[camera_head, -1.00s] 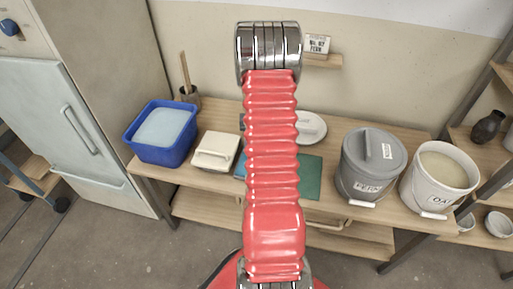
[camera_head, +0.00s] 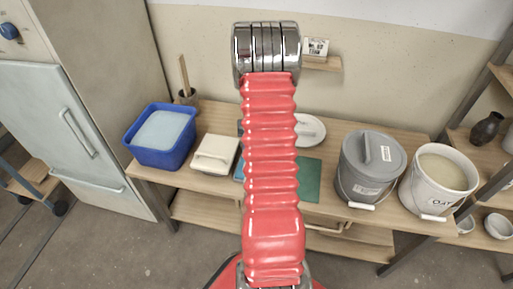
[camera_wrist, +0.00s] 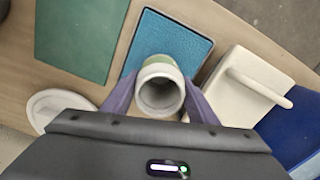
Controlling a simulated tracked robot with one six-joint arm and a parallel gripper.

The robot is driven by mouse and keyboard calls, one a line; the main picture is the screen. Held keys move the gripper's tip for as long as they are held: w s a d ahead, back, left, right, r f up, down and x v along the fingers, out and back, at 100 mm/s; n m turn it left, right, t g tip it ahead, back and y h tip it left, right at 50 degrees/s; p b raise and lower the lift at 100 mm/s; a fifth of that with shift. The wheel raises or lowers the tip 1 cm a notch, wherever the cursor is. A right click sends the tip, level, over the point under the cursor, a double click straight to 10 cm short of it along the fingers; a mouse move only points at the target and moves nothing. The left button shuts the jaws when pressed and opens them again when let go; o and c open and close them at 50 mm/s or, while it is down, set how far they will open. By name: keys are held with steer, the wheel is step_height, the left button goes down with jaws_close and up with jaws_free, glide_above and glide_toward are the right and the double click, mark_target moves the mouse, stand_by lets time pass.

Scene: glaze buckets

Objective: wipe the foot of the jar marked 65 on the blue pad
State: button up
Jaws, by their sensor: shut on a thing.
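A small pale jar (camera_wrist: 159,72) with a greenish band shows in the wrist view, its round opening turned toward the camera. My gripper (camera_wrist: 161,98) is shut on it, with a purple finger at each side. No mark 65 is readable on the part that shows. The blue pad (camera_wrist: 172,40) lies just beyond the jar, and the jar overlaps its near end in the picture. I cannot tell whether the foot touches the pad. In the head view my arm hides the jar, my gripper and most of the pad (camera_head: 239,172).
A white lidded container (camera_head: 215,153) and a blue tub (camera_head: 160,136) stand left of the pad. A green mat (camera_head: 309,180) and a white lidded dish (camera_head: 311,130) lie right of it. A grey lidded bucket (camera_head: 370,167) and an open bucket (camera_head: 438,183) stand farther right.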

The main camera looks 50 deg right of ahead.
steer(key=shift+s+a, duration=0.3)
steer(key=shift+a, duration=0.4)
steer(key=shift+s+a, duration=0.3)
steer(key=shift+a, duration=0.45)
steer(key=shift+s+a, duration=0.3)
steer(key=shift+a, duration=0.4)
steer(key=shift+r, duration=0.1)
step_height(320, 180, up, 7)
steer(key=w+a+r+n, duration=0.3)
steer(key=w+a, duration=0.5)
steer(key=w+a+r+n, duration=0.2)
steer(key=w+a, duration=0.5)
steer(key=a, duration=0.2)
steer(key=w+a+r+n, duration=0.1)
steer(key=w+a+n, duration=0.1)
steer(key=a, duration=0.9)
steer(key=w+a+r+n, duration=0.1)
steer(key=w+a+n, duration=0.2)
steer(key=a, duration=0.7)
steer(key=shift+w+a+r, duration=0.25)
steer(key=shift+w+a, duration=0.1)
steer(key=shift+w, duration=0.35)
